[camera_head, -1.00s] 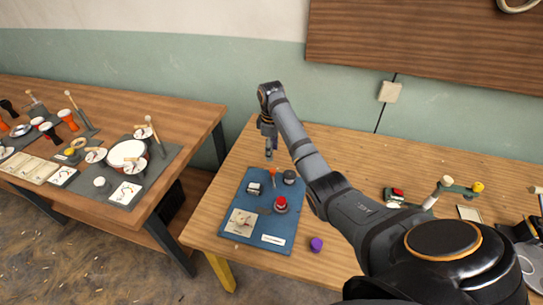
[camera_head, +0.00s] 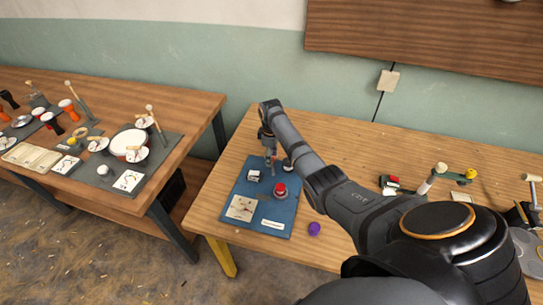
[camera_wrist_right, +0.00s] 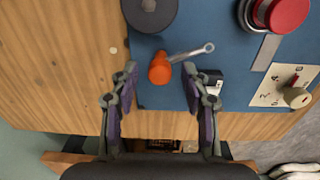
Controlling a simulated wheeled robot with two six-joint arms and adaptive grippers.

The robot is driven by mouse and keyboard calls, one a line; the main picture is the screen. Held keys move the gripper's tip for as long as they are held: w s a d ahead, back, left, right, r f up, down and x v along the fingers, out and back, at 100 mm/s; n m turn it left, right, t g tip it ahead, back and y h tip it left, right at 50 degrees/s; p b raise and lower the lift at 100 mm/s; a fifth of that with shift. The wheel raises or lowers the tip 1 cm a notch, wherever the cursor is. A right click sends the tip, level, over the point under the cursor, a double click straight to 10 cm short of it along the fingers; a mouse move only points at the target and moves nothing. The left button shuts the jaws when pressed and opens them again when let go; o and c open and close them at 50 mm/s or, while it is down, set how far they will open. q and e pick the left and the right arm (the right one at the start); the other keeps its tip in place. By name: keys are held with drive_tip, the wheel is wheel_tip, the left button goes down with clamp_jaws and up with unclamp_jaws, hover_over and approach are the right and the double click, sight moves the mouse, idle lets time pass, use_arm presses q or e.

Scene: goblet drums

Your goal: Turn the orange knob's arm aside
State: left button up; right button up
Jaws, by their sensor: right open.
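The orange knob (camera_wrist_right: 159,69) sits on the blue board (camera_wrist_right: 190,22) in the right wrist view. Its thin grey arm (camera_wrist_right: 190,53) points right and slightly up, ending in a small ring. My right gripper (camera_wrist_right: 160,70) is open, with one finger on each side of the knob; I cannot tell whether either touches it. The arm crosses above the right fingertip in the picture. In the head view, my right gripper (camera_head: 270,162) is low over the far part of the board and mostly hides the knob. My left gripper is not in view.
Near the knob are a dark round knob (camera_wrist_right: 150,12), a red button (camera_wrist_right: 280,12), a black-and-white block (camera_wrist_right: 212,82) and a card with a pointer (camera_wrist_right: 268,94). A purple piece (camera_head: 315,228) lies on the table right of the board. Drums (camera_head: 128,142) stand on the left table.

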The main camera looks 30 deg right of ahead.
drive_tip(key=shift+c, duration=0.9)
clamp_jaws()
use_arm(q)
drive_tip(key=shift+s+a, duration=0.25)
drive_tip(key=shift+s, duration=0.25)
